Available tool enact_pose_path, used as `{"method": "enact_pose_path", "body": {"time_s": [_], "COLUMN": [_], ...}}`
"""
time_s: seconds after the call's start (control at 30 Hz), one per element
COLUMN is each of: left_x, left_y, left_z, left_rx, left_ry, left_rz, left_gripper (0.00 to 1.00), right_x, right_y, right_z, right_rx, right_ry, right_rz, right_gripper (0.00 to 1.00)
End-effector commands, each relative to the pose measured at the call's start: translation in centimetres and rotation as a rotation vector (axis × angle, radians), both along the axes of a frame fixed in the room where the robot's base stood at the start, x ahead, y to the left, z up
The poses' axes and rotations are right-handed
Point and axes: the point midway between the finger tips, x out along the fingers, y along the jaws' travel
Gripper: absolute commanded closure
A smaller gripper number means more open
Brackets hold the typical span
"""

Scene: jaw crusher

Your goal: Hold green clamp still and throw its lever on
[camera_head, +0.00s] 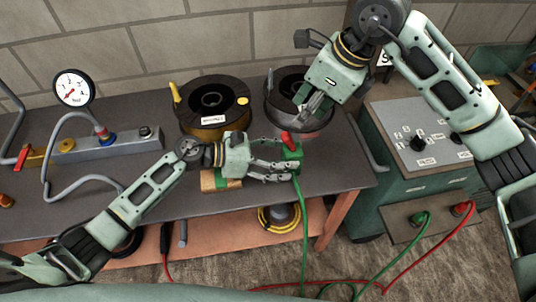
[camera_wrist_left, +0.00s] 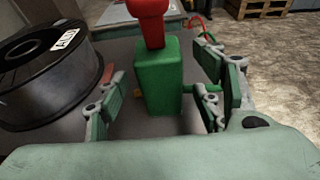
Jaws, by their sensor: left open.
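The green clamp (camera_head: 292,157) stands upright near the front right of the dark bench, with a red lever (camera_head: 288,138) on top. A green cable runs down from it. In the left wrist view the clamp (camera_wrist_left: 158,78) stands between my left fingers, with the red lever (camera_wrist_left: 148,20) above it. My left gripper (camera_head: 284,170) is open around the clamp, with a gap on the left finger's side in the wrist view. My right gripper (camera_head: 312,108) is above and behind the clamp, pointing down toward it; its finger opening is unclear.
Two spools (camera_head: 205,125) (camera_head: 318,128) stand behind the clamp on the bench (camera_head: 340,172). A wooden block (camera_head: 215,182) lies under my left gripper. A pressure gauge (camera_head: 74,88) is at left. A green control box (camera_head: 425,150) stands right, with green and red cables below.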

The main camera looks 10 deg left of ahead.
Motion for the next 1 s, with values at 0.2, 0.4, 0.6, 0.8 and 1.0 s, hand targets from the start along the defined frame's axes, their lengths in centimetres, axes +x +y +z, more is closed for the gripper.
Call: {"method": "enact_pose_path", "body": {"time_s": [0.2, 0.4, 0.6, 0.8, 1.0], "left_x": [0.7, 0.8, 0.8, 0.8, 0.8], "left_y": [-2.0, -2.4, -2.4, -2.4, -2.4], "left_z": [-0.6, -0.8, -0.8, -0.8, -0.8], "left_rx": [-0.001, 0.000, 0.000, 0.000, 0.000], "left_ry": [-0.001, -0.001, -0.001, -0.001, -0.001], "left_rz": [0.001, 0.001, 0.000, 0.000, 0.000], "left_gripper": [0.39, 0.39, 0.44, 0.62, 0.79], "right_x": [0.0, 0.0, 0.0, 0.0, 0.0], "right_y": [0.0, 0.0, 0.0, 0.0, 0.0], "right_z": [0.0, 0.0, 0.0, 0.0, 0.0], "right_rx": [0.000, 0.000, 0.000, 0.000, 0.000], "right_ry": [0.000, 0.000, 0.000, 0.000, 0.000], "right_rz": [0.000, 0.000, 0.000, 0.000, 0.000], "right_gripper": [0.69, 0.69, 0.69, 0.69, 0.69]}}
